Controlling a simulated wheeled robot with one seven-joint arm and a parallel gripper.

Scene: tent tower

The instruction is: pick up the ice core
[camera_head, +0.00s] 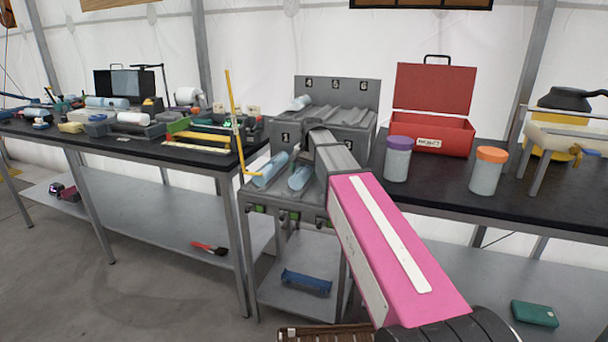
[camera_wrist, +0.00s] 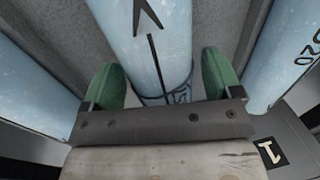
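Light blue ice cores lie in the grey numbered rack (camera_head: 362,90). In the head view one core (camera_head: 270,168) is at the lower left slot, another core (camera_head: 300,177) is beside it, and a third core (camera_head: 300,102) is on the upper tier. In the wrist view my gripper (camera_wrist: 162,78) is open, with a green finger on either side of the middle core (camera_wrist: 160,35), which bears a black arrow. Gaps seem to show beside the core. Neighbouring cores show at left (camera_wrist: 30,85) and right (camera_wrist: 285,60). My arm hides the fingers in the head view.
A purple-lidded jar (camera_head: 397,160), an orange-lidded jar (camera_head: 487,172) and an open red toolbox (camera_head: 432,125) stand right of the rack. A yellow upright rod (camera_head: 235,120) rises left of it. The left bench (camera_head: 110,143) is cluttered.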

